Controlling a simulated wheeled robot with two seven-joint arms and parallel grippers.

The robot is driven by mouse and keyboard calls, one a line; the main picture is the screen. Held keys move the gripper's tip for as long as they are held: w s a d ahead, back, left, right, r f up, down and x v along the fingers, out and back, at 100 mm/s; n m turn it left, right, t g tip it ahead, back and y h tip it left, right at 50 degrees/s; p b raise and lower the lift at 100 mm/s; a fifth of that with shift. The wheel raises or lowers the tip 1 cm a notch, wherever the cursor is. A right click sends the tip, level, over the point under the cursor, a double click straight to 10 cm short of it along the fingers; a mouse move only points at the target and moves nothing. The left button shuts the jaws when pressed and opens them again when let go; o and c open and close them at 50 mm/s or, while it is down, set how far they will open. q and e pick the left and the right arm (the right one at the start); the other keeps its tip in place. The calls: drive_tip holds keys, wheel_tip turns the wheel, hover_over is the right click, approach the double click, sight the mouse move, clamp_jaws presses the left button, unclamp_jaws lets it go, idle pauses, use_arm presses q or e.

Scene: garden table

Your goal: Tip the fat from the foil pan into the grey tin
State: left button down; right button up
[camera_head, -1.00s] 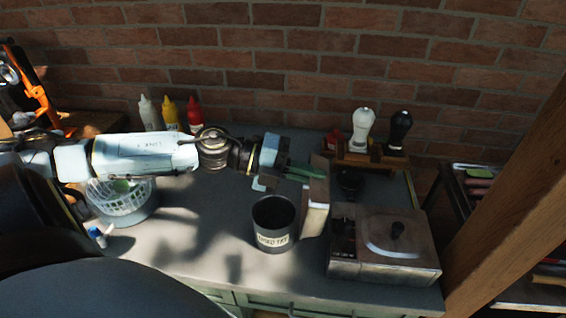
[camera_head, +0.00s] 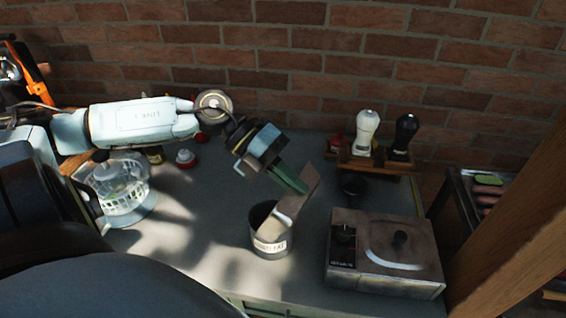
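The grey tin (camera_head: 268,243) stands upright on the table with its labelled side facing me. The foil pan (camera_head: 292,208) is a pale, flat-looking shape seen nearly edge-on. It is tilted, its lower left end over the tin's mouth and its upper end up to the right. My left gripper (camera_head: 298,184), with green fingers, is shut on the pan's upper part, above and right of the tin. The pan hides part of the tin's opening. I cannot see any fat or whether the pan touches the rim. My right gripper is not in view.
A metal box with a black knob (camera_head: 385,252) stands right of the tin. Behind it a wooden rack (camera_head: 372,163) holds a white and a black shaker. A white colander (camera_head: 122,190) is at the left. The table (camera_head: 190,245) is clear left of the tin.

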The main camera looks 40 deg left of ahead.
use_arm(q)
drive_tip(key=shift+d+p, duration=0.3)
drive_tip(key=shift+p, duration=0.1)
drive_tip(key=shift+w+d+y, duration=0.2)
drive_tip(key=shift+d+y, duration=0.25)
drive_tip(key=shift+y, duration=0.25)
drive_tip(key=shift+w+d+f+g+y+p, duration=0.15)
drive_tip(key=shift+d+g+y+p, duration=0.3)
drive_tip(key=shift+p, duration=0.7)
drive_tip(key=w+d+f+g+y+p, duration=0.2)
drive_tip(key=d+f+y+p, duration=0.1)
drive_tip(key=d+y+p, duration=0.5)
drive_tip(key=shift+d+f+y, duration=0.3)
drive_tip(key=shift+f+y, duration=0.1)
drive_tip(key=shift+y, duration=0.85)
